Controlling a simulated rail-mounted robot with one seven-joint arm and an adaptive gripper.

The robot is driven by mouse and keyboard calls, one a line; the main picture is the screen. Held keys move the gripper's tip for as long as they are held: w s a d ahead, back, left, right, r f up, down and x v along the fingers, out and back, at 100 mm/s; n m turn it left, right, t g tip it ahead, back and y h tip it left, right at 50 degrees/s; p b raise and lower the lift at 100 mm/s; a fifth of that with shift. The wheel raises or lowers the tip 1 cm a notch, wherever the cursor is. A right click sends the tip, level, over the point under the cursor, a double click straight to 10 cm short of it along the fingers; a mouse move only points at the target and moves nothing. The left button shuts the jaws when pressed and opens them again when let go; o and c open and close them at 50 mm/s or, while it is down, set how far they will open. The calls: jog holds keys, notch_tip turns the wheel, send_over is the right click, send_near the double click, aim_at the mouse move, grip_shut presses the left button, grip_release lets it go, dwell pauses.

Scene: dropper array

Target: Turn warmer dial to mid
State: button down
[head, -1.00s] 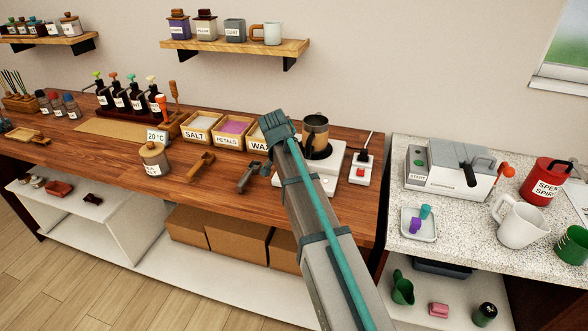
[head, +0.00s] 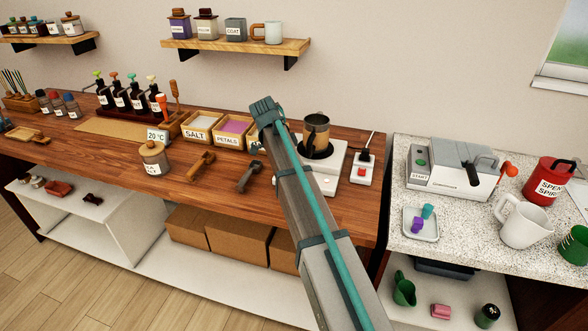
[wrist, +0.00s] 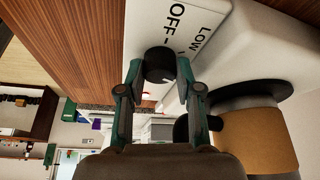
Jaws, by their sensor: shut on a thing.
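The warmer (head: 333,172) is a white box on the wooden counter in the head view, with a bronze pot (head: 316,133) on its dark plate. In the wrist view its white panel (wrist: 150,20) carries the words OFF and Low. The black round dial (wrist: 159,65) sits on this panel, beside the OFF label. My gripper (wrist: 160,72) has its two teal fingers on either side of the dial, shut on it. The dial's exact pointer setting is hard to read. In the head view my arm hides the dial and my fingertips.
The pot (wrist: 255,140) is close to the right of my fingers in the wrist view. A power strip (head: 362,171) with a red switch stands right of the warmer. A grey scoop (head: 250,176) and a wooden scoop (head: 200,166) lie to its left, before labelled bins.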

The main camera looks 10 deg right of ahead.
jog(key=shift+w+m+g, duration=0.1)
jog(key=shift+m+g, duration=0.2)
jog(key=shift+m, duration=0.3)
jog(key=c, duration=0.8)
grip_release()
jog(key=shift+o, duration=0.2)
